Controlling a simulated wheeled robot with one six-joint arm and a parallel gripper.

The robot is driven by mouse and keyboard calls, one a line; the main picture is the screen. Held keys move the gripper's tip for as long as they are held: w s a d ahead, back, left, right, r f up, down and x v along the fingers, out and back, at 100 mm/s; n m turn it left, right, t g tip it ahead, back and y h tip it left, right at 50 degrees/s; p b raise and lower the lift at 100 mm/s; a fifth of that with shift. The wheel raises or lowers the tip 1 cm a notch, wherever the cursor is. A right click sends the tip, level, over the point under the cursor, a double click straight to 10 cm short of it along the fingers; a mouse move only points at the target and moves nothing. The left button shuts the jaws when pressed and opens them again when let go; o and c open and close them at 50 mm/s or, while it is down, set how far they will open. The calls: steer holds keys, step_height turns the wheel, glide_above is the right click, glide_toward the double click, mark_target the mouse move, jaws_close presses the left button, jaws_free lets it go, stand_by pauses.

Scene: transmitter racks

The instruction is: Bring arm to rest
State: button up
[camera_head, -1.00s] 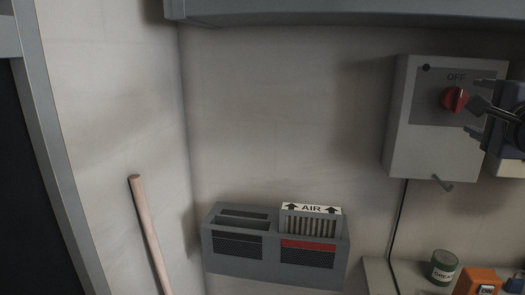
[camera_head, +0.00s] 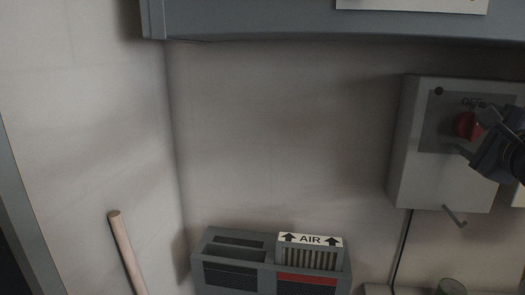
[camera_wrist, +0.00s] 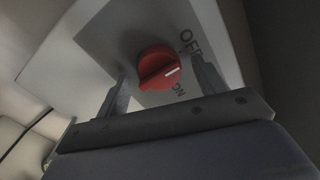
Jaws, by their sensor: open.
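My gripper (camera_head: 474,137) is at the right edge of the head view, in front of a grey switch box on the wall. The switch box (camera_head: 413,170) carries a red rotary knob (camera_head: 466,125). In the wrist view the red knob (camera_wrist: 157,66) lies beyond the fingertips, with a white mark on it and the words OFF and ON beside it. I cannot tell whether a finger touches the knob.
A grey vent unit (camera_head: 225,272) with an AIR label (camera_head: 310,240) is mounted low on the wall. A wooden pole (camera_head: 126,250) leans at the left. A grey overhead housing (camera_head: 300,22) spans the top. A handle (camera_head: 454,215) sticks out below the switch box. The middle wall is bare.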

steer(key=m+p, duration=0.3)
steer(key=p, duration=0.1)
steer(key=m+p, duration=0.4)
steer(key=shift+a+r, duration=0.1)
steer(key=shift+r, duration=0.1)
steer(key=m+p, duration=0.6)
steer(key=p, duration=0.1)
steer(key=shift+p, duration=0.3)
steer(key=shift+f+m+p, duration=0.25)
steer(key=shift+m+p, duration=0.45)
steer(key=shift+p, duration=0.05)
steer(key=shift+a+f, duration=0.15)
